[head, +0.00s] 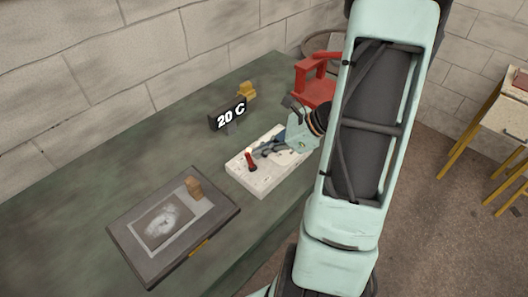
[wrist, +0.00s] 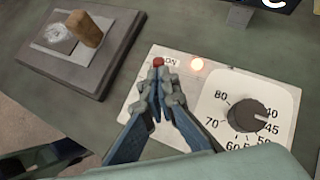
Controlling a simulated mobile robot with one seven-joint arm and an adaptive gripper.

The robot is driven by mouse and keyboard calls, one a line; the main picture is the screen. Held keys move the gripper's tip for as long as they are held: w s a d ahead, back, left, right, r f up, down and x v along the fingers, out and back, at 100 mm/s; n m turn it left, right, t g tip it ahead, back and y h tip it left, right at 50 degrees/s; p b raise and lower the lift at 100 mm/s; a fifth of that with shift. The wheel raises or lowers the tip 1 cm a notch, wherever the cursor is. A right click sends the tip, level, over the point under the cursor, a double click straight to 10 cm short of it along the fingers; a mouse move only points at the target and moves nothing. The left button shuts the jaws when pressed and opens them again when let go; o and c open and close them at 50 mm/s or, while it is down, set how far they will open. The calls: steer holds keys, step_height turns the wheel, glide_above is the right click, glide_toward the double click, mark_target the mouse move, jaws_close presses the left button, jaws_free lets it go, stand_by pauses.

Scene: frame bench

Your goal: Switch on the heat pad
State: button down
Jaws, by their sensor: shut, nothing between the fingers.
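The white control box (head: 262,184) stands on the bench. It has a red switch (head: 251,164), whose red tip also shows in the wrist view (wrist: 158,62) beside an "ON" label. The dark dial (wrist: 247,114) points between 40 and 45. My gripper (head: 258,153) is shut and empty over the box; in the wrist view its fingertips (wrist: 160,88) are just below the switch tip and hide its lower part. I cannot tell whether they touch. The dark heat pad (head: 150,268) lies to the left.
A plate with a round pale patch (head: 160,222) and a wooden block (head: 194,188) are on the pad. A display (head: 228,115) reads 20 C behind the box. A yellow object (head: 246,90) stands farther back. The bench's left part is clear.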

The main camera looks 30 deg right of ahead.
steer(key=shift+r, duration=0.15)
steer(key=shift+r+p, duration=0.65)
steer(key=shift+r, duration=0.05)
steer(key=shift+d, duration=0.15)
